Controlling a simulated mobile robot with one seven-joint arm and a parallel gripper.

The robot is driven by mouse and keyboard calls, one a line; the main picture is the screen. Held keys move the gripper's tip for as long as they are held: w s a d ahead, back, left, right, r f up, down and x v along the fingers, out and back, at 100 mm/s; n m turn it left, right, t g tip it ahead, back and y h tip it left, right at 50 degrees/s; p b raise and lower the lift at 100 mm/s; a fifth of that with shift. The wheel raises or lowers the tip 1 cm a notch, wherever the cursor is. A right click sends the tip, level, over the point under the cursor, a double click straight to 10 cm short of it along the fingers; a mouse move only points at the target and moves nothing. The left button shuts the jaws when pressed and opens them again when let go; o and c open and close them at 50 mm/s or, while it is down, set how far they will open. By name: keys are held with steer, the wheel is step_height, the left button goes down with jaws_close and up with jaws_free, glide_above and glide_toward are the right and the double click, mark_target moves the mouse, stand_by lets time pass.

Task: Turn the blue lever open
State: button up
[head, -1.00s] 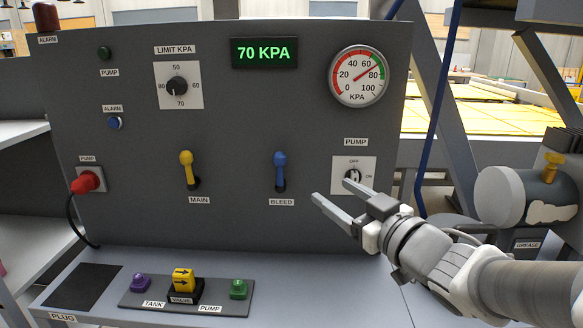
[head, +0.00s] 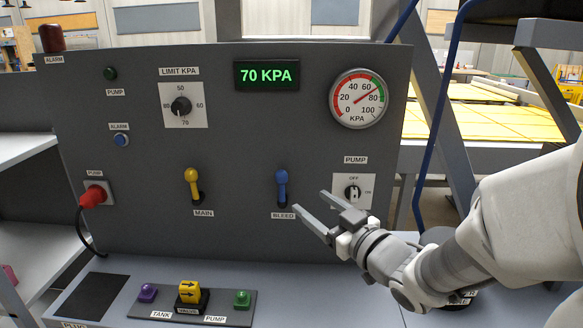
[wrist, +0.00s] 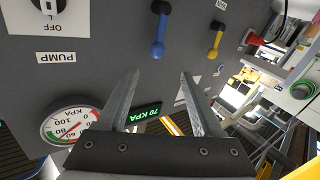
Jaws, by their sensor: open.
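The blue lever (head: 281,186) stands upright on the grey panel above the BLEED label. It also shows in the wrist view (wrist: 159,36), beyond and between the fingertips. My gripper (head: 311,208) is open and empty, just right of and below the blue lever in the head view, with its fingers pointing left. In the wrist view my gripper (wrist: 160,72) has its two fingers spread, and the lever is not between them. I cannot tell the exact gap to the panel.
The yellow MAIN lever (head: 195,184) stands upright to the left. The pump knob (head: 352,193) is close behind my gripper. The gauge (head: 358,98) and the 70 KPA display (head: 266,75) are above. A low strip of coloured connectors (head: 192,300) lies on the ledge below.

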mark_target(285, 180)
steer(key=shift+w+a+r+p, duration=0.1)
steer(key=shift+w+r+p, duration=0.2)
steer(key=shift+p, duration=2.5)
steer(key=x, duration=1.1)
steer(key=shift+w+f, duration=0.25)
steer(key=shift+w, duration=0.1)
jaws_close()
